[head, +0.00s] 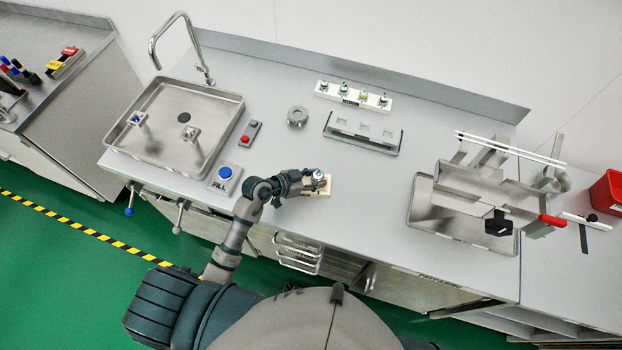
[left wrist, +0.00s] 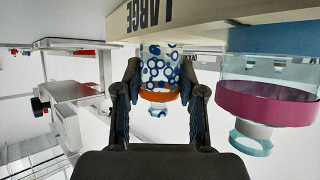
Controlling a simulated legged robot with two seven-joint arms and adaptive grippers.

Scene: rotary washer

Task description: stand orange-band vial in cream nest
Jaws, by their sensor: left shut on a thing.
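The orange-band vial (left wrist: 160,75) has a blue-circle pattern, an orange band and a pale cap, and appears upside down in the left wrist view. My left gripper (head: 318,183) is shut on it, with one finger on each side; it also shows in the left wrist view (left wrist: 160,98). The cream nest (head: 316,193) lies on the bench under my gripper. A cream block marked LARGE (left wrist: 203,14) meets the vial's base end in the wrist view. I cannot tell if the vial is fully seated. My right gripper is not in view.
A magenta-band vial (left wrist: 268,103) stands close beside the held one. A white rack (head: 352,97) with several vials and a metal holder (head: 362,137) are at the back. The sink (head: 175,120) is left, a metal machine (head: 470,200) right.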

